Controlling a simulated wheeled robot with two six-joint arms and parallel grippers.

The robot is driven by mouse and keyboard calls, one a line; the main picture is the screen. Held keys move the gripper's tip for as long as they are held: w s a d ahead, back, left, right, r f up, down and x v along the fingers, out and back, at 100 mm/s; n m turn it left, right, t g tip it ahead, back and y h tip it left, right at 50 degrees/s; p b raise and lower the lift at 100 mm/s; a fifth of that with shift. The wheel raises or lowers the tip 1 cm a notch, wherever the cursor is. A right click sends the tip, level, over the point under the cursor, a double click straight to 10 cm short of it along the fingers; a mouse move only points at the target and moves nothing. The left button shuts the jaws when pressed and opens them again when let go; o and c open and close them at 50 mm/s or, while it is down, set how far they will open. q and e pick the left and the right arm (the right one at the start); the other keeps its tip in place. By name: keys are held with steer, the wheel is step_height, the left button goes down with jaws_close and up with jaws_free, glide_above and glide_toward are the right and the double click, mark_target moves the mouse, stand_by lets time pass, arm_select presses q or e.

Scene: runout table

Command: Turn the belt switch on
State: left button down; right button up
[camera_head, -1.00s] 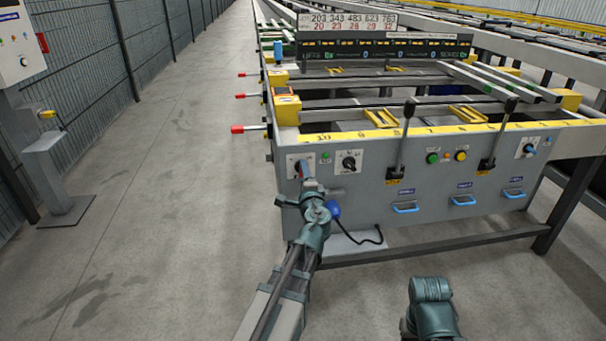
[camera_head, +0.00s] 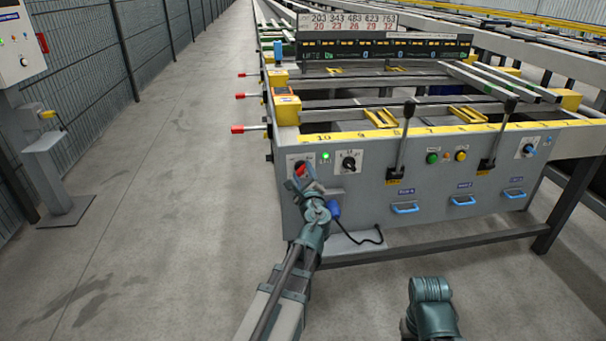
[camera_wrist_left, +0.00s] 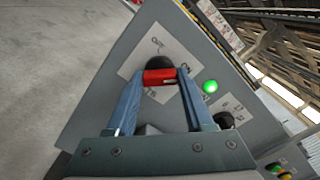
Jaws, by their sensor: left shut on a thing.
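The belt switch (camera_head: 300,170) is a red-handled rotary knob on a white plate at the left end of the grey front panel. In the left wrist view, its red handle (camera_wrist_left: 160,76) lies between my left fingertips, over a dark round base. My left gripper (camera_head: 303,176) is shut on this handle, a finger on each side. The green lamp (camera_head: 325,156) right of the switch is lit; it also glows in the left wrist view (camera_wrist_left: 210,87). My right arm shows only as a teal link at the bottom, and its gripper is out of view.
A black selector knob (camera_head: 349,162) sits right of the lamp. Two black levers (camera_head: 404,140), green and yellow buttons (camera_head: 433,158) and blue handles (camera_head: 405,208) are further right. Red-tipped rods (camera_head: 240,129) stick out from the table's left side.

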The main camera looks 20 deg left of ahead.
stand_by(0.6)
arm_select(q)
steer(key=shift+c, duration=1.4)
jaws_free()
steer(key=shift+s, duration=0.1)
